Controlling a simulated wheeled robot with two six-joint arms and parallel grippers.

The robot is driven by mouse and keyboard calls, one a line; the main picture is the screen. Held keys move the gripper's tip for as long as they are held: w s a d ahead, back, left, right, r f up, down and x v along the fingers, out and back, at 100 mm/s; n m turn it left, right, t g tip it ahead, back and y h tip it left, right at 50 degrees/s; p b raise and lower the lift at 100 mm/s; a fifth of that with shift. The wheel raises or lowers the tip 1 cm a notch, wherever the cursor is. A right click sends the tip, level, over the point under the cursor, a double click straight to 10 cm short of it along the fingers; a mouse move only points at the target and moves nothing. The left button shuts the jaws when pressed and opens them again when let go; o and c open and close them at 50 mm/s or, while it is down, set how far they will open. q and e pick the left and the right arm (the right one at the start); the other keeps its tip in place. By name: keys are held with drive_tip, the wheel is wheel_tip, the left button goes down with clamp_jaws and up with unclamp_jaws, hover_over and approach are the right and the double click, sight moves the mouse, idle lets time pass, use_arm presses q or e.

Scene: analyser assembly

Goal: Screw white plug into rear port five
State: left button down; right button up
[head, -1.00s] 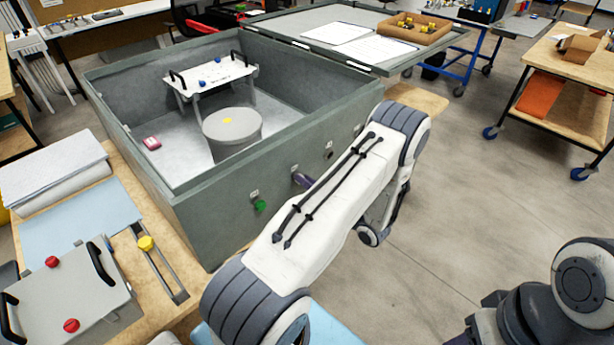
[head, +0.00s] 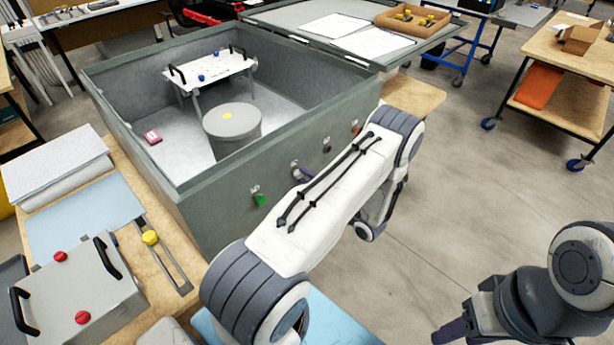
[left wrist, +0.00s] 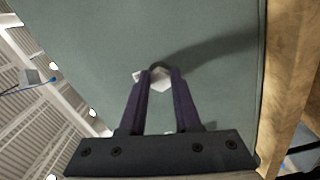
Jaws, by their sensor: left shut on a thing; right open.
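The large grey-green tank (head: 225,225) stands open-topped on a wooden bench, with a row of labelled ports along its near side. In the left wrist view, my left gripper (left wrist: 160,75) has its purple fingers close together on a small pale piece (left wrist: 160,82), probably the white plug, in front of the green wall (left wrist: 215,75). A dark round rim and a white label show at the fingertips. I cannot tell whether the piece is in a port. In the head view my left arm hides that gripper. My right gripper (head: 450,331) is at the bottom right, only partly in view, away from the tank.
A green plug (head: 260,200) and a purple fitting (head: 303,172) are on the tank's near side. A grey case with red knobs (head: 84,290) lies at lower left. A grey drum (head: 231,132) and a white stand (head: 210,68) are inside the tank. Clear floor lies to the right.

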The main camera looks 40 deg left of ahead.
use_arm(q)
drive_tip(key=shift+s+a+f, duration=0.1)
drive_tip(key=shift+s+f, duration=0.1)
drive_tip(key=shift+s, duration=0.1)
drive_tip(key=m, duration=0.6)
drive_tip(key=shift+s+f+p, duration=0.1)
drive_tip(key=shift+f+p, duration=0.05)
drive_tip(key=shift+p, duration=0.25)
drive_tip(key=c, duration=0.5)
unclamp_jaws()
drive_tip(key=shift+c, duration=0.2)
drive_tip(key=shift+w+d, duration=0.2)
drive_tip(key=shift+d, duration=0.5)
drive_tip(key=shift+s+d, duration=0.15)
drive_tip(key=shift+d, duration=1.3)
drive_tip(key=shift+s+d, duration=0.1)
drive_tip(key=shift+d, duration=1.3)
drive_tip(key=shift+r, duration=0.2)
